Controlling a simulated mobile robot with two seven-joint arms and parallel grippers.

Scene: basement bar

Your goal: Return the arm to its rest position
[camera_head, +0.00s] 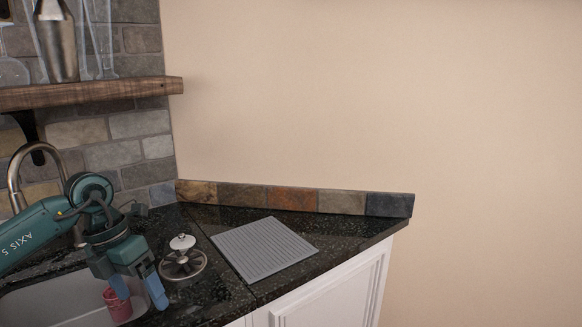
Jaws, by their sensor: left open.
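My left arm comes in from the left, low over the sink. My left gripper (139,293) points down with its two blue fingers apart. A red cup (117,305) stands in the sink just behind the fingers and is partly hidden by one of them. The fingers look empty, though I cannot tell how near the cup they are. My right gripper is not in view.
The dark counter (205,296) holds a round metal strainer with a white knob (183,262) and a grey ribbed mat (264,248). A faucet (18,165) rises behind my arm. A wooden shelf (90,92) with barware hangs above. The sink (75,312) lies below the arm.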

